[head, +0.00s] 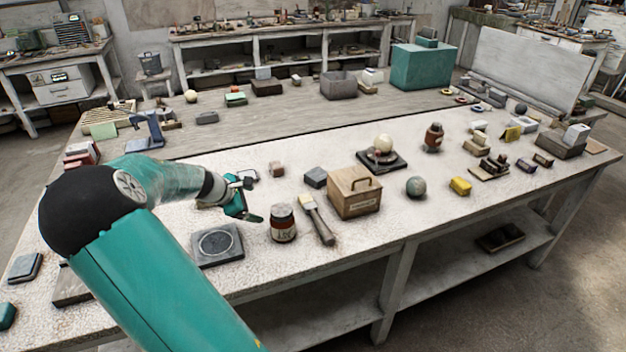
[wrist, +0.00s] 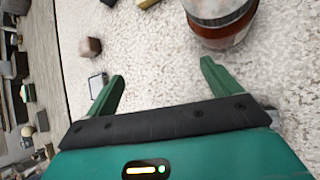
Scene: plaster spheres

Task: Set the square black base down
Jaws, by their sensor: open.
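A dark square base with a round ring on its top (head: 217,245) lies flat on the white tabletop near the front edge, in the head view. A second, blacker square base (head: 398,165) lies farther back; a pale sphere (head: 383,142) sits above it on a brownish support. My gripper (head: 252,201) is open above the tabletop, behind and right of the ringed base, apart from it. In the wrist view the fingers (wrist: 162,72) are spread with only bare tabletop between them. Neither base can be made out in the wrist view.
A dark-lidded jar (head: 283,224) stands right of my gripper; it also shows in the wrist view (wrist: 222,22). Beside it are a brush (head: 318,220), a wooden box (head: 355,193) and a greenish ball (head: 416,187). A small brown block (head: 277,169) lies behind my gripper.

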